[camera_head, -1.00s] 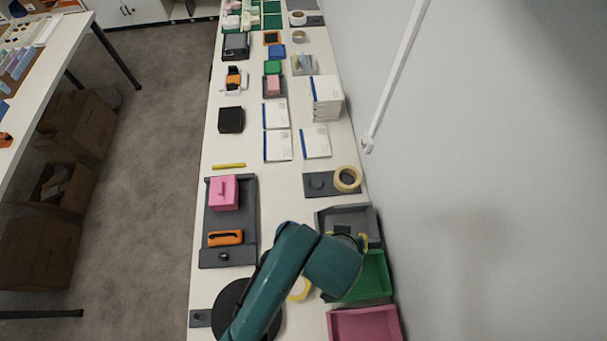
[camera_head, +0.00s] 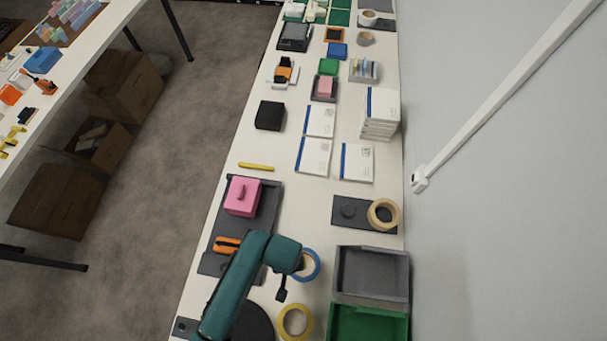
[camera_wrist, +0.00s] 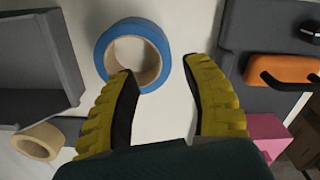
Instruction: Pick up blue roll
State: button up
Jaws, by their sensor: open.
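The blue roll (camera_head: 307,265) lies flat on the white table, between the dark grey tray on its left and the grey bin on its right. Part of it is hidden behind my arm in the head view. In the head view my gripper (camera_head: 282,290) is small, just beside the roll.
A yellow roll (camera_head: 295,322) lies nearer. The grey bin (camera_head: 372,250) and green bin (camera_head: 368,309) stand to the right. The dark tray (camera_head: 266,215) holds a pink box (camera_head: 242,197) and an orange-handled item (camera_head: 227,245). A tan roll (camera_head: 384,214) lies farther back.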

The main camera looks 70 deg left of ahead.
notch_tip(320, 180, down, 3)
jog(key=shift+r, duration=0.1)
jog(key=f, duration=0.3)
jog(key=a+f+b, duration=0.1)
jog(key=f, duration=0.1)
jog(key=shift+s+f, duration=0.1)
jog(key=shift+f, duration=0.1)
grip_shut()
